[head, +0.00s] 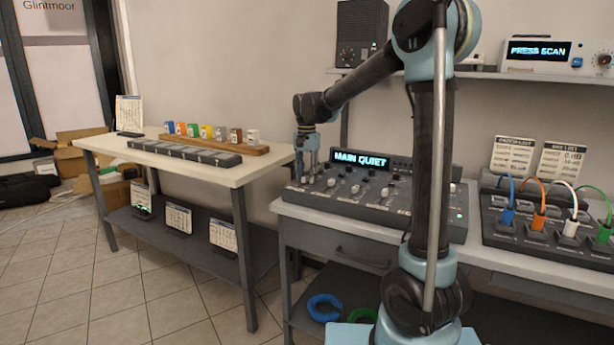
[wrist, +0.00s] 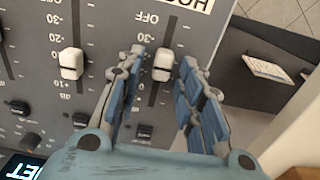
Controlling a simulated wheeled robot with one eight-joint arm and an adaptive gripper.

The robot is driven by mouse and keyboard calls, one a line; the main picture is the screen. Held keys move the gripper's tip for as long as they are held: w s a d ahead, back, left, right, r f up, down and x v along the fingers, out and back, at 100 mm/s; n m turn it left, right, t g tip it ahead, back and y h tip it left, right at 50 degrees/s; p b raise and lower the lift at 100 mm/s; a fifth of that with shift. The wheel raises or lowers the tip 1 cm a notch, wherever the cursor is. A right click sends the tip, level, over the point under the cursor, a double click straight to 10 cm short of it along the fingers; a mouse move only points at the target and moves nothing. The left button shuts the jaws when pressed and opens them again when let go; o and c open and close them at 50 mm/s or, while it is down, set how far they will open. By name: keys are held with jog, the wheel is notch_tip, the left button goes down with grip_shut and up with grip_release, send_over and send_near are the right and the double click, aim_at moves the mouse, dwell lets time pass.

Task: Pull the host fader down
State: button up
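The grey mixer console (head: 390,205) stands on the right-hand bench, and its display (head: 360,160) reads MAIN QUIET. In the wrist view, the host fader (wrist: 163,62) has a white cap in a dark slot, below a partly cut-off white label (wrist: 190,5). The cap sits a little below the -30 mark in the picture, with OFF above that. My gripper (wrist: 162,72) is open, with one blue-padded finger on each side of this cap and small gaps beside it. In the head view my gripper (head: 307,160) is lowered at the console's left end.
Another white fader cap (wrist: 72,62) is left of my fingers. A patch panel (head: 545,225) with coloured cables stands right of the console. A table (head: 100,148) with small coloured items is at left, across a floor gap. A shelf (head: 470,72) runs above.

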aim_at(300, 186)
grip_shut()
jog(key=shift+s+a, duration=0.3)
jog(key=shift+s, duration=0.35)
jog(key=shift+s+a, duration=0.35)
jog(key=shift+s, duration=0.35)
jog(key=shift+s+a, duration=0.3)
jog(key=shift+s, duration=0.35)
jog(key=shift+o, duration=1.1)
grip_release()
notch_tip(300, 186, up, 12)
